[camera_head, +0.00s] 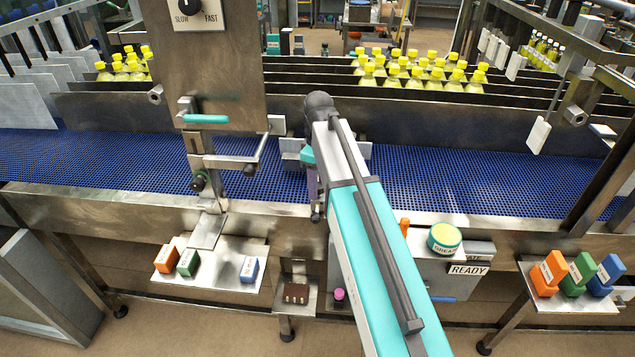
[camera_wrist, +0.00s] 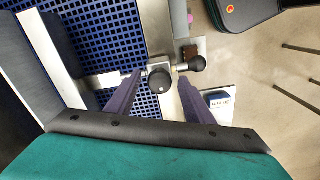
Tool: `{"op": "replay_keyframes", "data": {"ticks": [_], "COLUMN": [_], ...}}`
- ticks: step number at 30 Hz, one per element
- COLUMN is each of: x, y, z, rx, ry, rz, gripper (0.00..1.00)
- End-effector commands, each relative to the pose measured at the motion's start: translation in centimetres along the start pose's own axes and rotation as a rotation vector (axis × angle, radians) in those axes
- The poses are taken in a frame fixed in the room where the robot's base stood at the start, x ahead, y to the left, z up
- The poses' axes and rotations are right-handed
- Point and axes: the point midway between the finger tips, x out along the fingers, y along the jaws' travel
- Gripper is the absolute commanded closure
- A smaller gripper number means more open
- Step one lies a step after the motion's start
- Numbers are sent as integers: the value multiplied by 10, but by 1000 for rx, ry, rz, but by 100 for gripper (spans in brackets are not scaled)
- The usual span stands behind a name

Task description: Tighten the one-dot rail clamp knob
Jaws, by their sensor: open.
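In the wrist view a dark round knob (camera_wrist: 160,80) with a small pale mark on its face sits between the tips of my open gripper (camera_wrist: 160,78). The mark is too small to read as a dot count. Contact with the fingers cannot be told. A second black knob (camera_wrist: 197,64) on a short rod is just right of it, outside the fingers. In the head view my gripper (camera_head: 314,188) is low over the conveyor's near edge, and my arm hides much of this clamp. Another clamp to the left has dark knobs (camera_head: 198,183) and (camera_head: 250,170).
The blue conveyor belt (camera_head: 430,175) is bare. Yellow-capped bottles (camera_head: 420,72) stand behind it. A left shelf (camera_head: 222,272) and a right shelf (camera_head: 570,302) hold coloured blocks. A grease tin (camera_head: 444,238) sits on a box by my arm.

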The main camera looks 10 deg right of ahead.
Motion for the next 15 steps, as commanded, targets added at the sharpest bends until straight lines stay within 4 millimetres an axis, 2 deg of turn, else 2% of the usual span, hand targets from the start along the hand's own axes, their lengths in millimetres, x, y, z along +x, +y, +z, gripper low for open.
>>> {"op": "replay_keyframes", "data": {"ticks": [8, 15], "x": [0, 0], "y": [0, 0], "z": [0, -1], "rx": [-1, -1], "ry": [0, 0], "rz": [0, 0], "gripper": [52, 93]}}
